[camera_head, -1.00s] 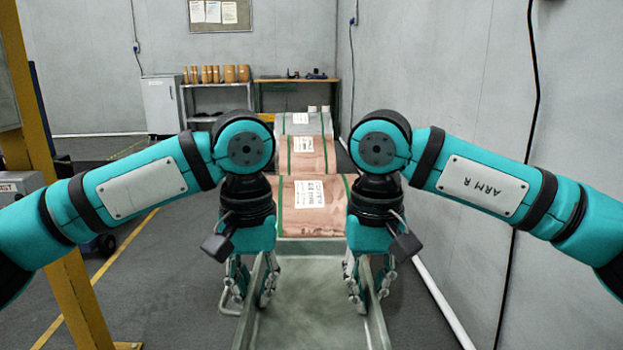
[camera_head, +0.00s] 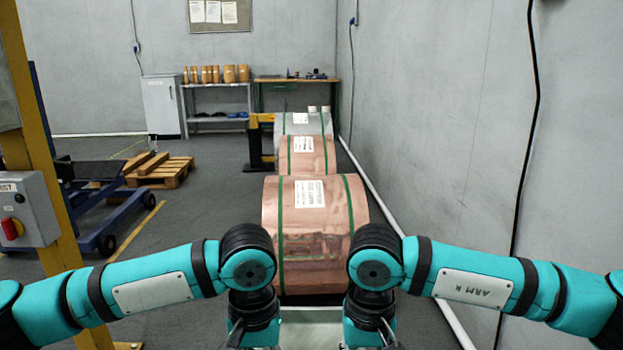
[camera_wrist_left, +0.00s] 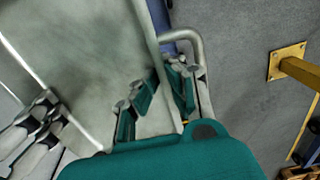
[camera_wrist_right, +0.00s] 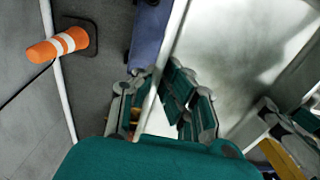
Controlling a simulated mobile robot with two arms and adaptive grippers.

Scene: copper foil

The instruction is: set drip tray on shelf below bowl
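The drip tray looks like a large, shallow, grey metal tray (camera_wrist_left: 85,55) with a thin raised rim. My left gripper (camera_wrist_left: 158,95) has its fingers on both sides of one rim, near a bent metal handle (camera_wrist_left: 190,38). My right gripper (camera_wrist_right: 155,100) has its fingers on both sides of the opposite rim of the tray (camera_wrist_right: 225,50). Only a pale strip of the tray (camera_head: 312,330) shows in the head view, and both grippers' fingertips are out of frame there. A grey shelf unit (camera_head: 217,85) stands at the far wall; I cannot make out a bowl for certain.
Copper foil rolls (camera_head: 320,230) stand straight ahead, beyond the tray. A wall (camera_head: 450,120) is close on the right. A yellow post (camera_head: 50,190), a blue cart (camera_head: 85,215) and a pallet (camera_head: 160,172) are left.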

